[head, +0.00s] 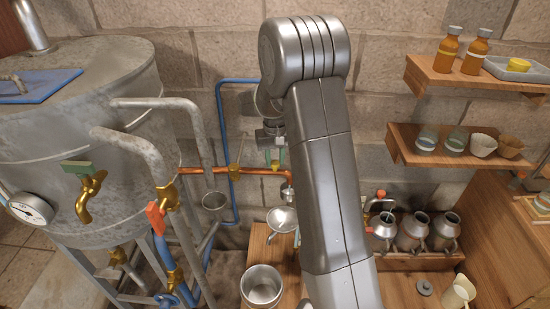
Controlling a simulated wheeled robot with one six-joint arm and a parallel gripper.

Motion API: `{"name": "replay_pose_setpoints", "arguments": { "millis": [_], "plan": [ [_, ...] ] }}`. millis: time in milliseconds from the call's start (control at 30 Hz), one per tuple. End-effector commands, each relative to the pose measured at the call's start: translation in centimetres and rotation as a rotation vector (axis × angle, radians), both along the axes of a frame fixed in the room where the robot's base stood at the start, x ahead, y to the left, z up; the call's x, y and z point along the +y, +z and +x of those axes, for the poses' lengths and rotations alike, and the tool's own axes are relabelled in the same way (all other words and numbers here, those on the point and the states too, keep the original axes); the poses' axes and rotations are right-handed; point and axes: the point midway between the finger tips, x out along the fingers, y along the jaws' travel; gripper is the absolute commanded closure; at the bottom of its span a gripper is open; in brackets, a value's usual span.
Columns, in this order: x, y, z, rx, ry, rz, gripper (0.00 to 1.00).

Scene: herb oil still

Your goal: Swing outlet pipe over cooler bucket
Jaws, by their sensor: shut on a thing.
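My gripper (272,146) is in the middle of the head view, partly hidden by my arm. It points down and appears shut on a small green handle (275,158) at the copper pipe. I cannot tell for sure which pipe is the outlet pipe. An open metal bucket (262,284) stands on the wooden bench below. A small metal funnel (282,218) is above and behind it, below the copper pipe's right end.
The large metal still (75,135) with grey pipes (185,106), brass taps and a red valve handle (156,219) fills the left. A blue pipe (222,125) runs up the wall. Metal cans (412,230) and wooden shelves (440,150) with bottles and cups are at the right.

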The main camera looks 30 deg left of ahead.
Motion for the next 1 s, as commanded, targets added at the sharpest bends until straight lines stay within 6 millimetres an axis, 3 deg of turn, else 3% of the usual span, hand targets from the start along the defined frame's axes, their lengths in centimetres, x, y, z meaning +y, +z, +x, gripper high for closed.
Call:
{"name": "replay_pose_setpoints", "arguments": {
  "millis": [267,500,1000],
  "plan": [
    [-0.8,-0.1,-1.8,0.0,-0.136,0.0,1.0],
    [-1.4,-0.1,-4.5,-0.001,-0.342,0.001,1.0],
    [-1.1,0.0,-9.7,0.0,-0.735,0.001,1.0]
  ]
}}
